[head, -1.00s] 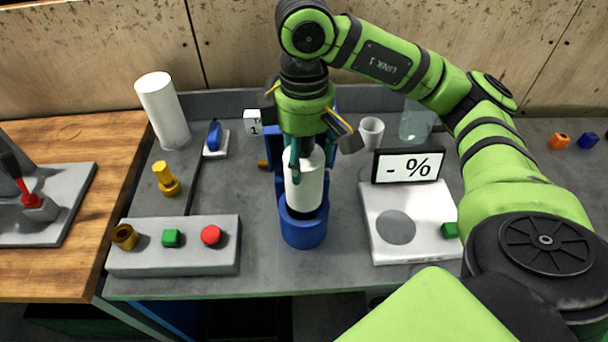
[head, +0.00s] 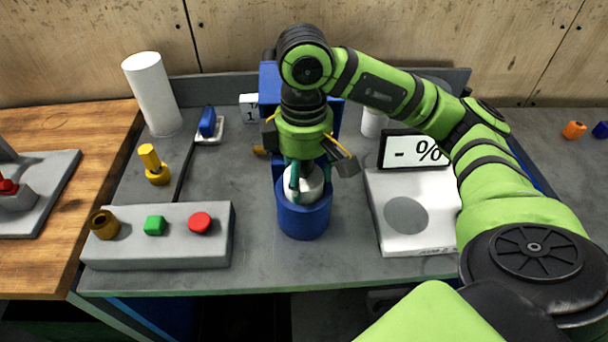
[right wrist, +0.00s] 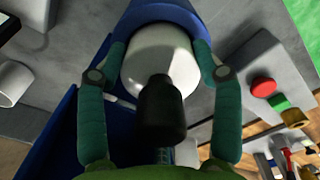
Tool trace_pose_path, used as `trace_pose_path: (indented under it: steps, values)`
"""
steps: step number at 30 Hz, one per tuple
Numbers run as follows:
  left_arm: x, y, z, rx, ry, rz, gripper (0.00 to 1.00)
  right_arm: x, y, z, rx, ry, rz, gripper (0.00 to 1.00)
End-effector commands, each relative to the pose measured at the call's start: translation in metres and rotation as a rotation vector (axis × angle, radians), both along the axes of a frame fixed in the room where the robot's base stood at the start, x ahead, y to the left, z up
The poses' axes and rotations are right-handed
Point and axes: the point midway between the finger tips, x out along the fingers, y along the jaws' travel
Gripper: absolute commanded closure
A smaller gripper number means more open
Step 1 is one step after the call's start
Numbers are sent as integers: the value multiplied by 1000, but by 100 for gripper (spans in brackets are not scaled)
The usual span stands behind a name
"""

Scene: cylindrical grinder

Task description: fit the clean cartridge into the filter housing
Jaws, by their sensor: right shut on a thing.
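The white cartridge (head: 309,187) sits upright, mostly down inside the blue round filter housing (head: 304,222). Only its top shows above the rim. My right gripper (head: 306,184) points down over the housing and is shut on the cartridge, a finger on each side near its top. In the right wrist view the cartridge (right wrist: 163,65) is between the two green fingers, and the housing (right wrist: 165,12) curves around its far side. How deep the cartridge's lower end sits is hidden. My left gripper is not in view.
A grey button box (head: 158,248) stands at the left front, and a white scale (head: 412,232) with a display (head: 416,151) at the right. A white cylinder (head: 154,95) stands at the back left. A blue upright block (head: 268,82) rises behind the housing.

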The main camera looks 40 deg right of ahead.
Motion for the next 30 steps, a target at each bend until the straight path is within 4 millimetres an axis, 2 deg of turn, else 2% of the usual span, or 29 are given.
trace_pose_path:
  steps: [5,6,16,21,26,30]
  values:
    - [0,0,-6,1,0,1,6,0,0,-4,0,-1,-1,92]
    - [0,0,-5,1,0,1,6,0,0,-4,0,0,-1,26]
    - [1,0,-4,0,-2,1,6,0,0,-3,-1,1,-1,24]
    - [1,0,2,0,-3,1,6,1,0,6,-1,-2,-1,24]
    - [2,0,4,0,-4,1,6,1,-1,29,-2,-5,-4,24]
    - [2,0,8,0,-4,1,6,1,-1,55,-2,-6,-2,24]
